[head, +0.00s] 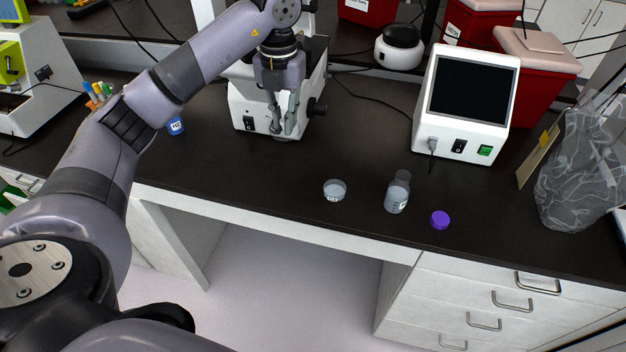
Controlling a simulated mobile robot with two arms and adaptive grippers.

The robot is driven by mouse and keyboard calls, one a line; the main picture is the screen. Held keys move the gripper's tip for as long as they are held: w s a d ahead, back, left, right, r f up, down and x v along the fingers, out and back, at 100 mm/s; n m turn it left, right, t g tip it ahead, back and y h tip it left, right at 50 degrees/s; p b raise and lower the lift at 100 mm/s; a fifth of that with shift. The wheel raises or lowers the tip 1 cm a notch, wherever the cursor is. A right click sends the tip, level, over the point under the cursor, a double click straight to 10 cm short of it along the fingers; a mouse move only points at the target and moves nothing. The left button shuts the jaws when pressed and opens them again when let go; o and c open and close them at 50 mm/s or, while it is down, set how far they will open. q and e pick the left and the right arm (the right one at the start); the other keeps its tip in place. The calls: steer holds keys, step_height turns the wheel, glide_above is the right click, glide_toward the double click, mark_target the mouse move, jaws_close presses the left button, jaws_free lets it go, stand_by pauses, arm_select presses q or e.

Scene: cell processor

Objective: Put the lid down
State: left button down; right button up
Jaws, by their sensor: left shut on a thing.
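My left gripper (283,128) points down in front of the white microscope-like device, at the back of the bench. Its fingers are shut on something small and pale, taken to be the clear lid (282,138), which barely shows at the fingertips. I cannot tell whether it touches the bench. A small round clear dish (335,190) stands open on the bench, to the right of and nearer than the gripper. My right gripper is not in view.
A clear bottle (397,194) without a cap and a purple cap (439,220) stand right of the dish. A white device with a dark screen (470,90) is behind them. The white microscope-like device (243,105) stands close behind my gripper. The black bench (240,170) is clear left of the dish.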

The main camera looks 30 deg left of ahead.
arm_select(q)
steer(key=p, duration=0.2)
glide_above(290, 184)
step_height(290, 184, down, 12)
steer(key=shift+f, duration=0.2)
step_height(290, 184, down, 4)
steer(key=shift+f+p, duration=0.1)
steer(key=shift+p, duration=0.45)
steer(key=shift+f, duration=0.2)
steer(key=shift+f, duration=0.2)
steer(key=c, duration=1.6)
jaws_free()
steer(key=shift+r, duration=0.1)
